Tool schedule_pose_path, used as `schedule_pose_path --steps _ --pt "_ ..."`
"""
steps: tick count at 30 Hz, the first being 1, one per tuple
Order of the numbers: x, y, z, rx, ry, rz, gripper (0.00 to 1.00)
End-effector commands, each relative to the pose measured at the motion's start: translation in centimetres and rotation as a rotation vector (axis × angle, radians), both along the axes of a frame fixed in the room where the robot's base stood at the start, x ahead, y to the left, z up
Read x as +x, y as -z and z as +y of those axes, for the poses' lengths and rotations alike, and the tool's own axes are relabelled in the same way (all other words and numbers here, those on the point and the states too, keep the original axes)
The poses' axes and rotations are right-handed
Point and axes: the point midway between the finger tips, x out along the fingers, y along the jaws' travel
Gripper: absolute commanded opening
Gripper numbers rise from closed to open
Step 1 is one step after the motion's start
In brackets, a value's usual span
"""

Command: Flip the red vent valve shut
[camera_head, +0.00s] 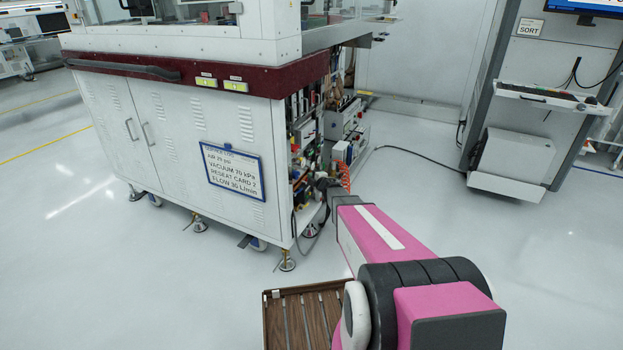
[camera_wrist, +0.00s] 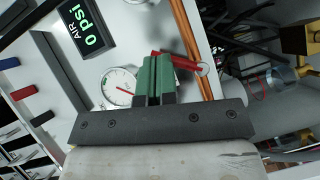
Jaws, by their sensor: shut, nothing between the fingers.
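The red vent valve lever (camera_wrist: 185,62) shows in the wrist view. It slants down to the right from behind my green fingertips to a round pale fitting, across the copper-coloured pipe (camera_wrist: 190,35). My gripper (camera_wrist: 154,78) is shut and empty, its fingertips at the lever's left part. I cannot tell whether they touch it. The fingers hide some of the lever. In the head view my arm reaches to the open side of the white cabinet (camera_head: 180,130), where the lever cannot be made out.
A round gauge (camera_wrist: 118,87) with a red needle sits left of the fingers, below a display (camera_wrist: 86,28) reading AIR 0 psi. Dark hoses crowd the right. In the head view, open floor lies right of the cabinet.

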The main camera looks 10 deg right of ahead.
Motion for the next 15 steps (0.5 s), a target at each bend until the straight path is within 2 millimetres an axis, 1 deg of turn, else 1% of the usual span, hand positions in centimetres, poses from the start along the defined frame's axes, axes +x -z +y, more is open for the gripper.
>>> schedule_pose_path --steps 9,15 --pt "0.48 0.14 -0.33 0.072 0.001 0.101 0.0" --pt "0.76 0.35 -0.51 0.072 0.0 0.101 0.0"
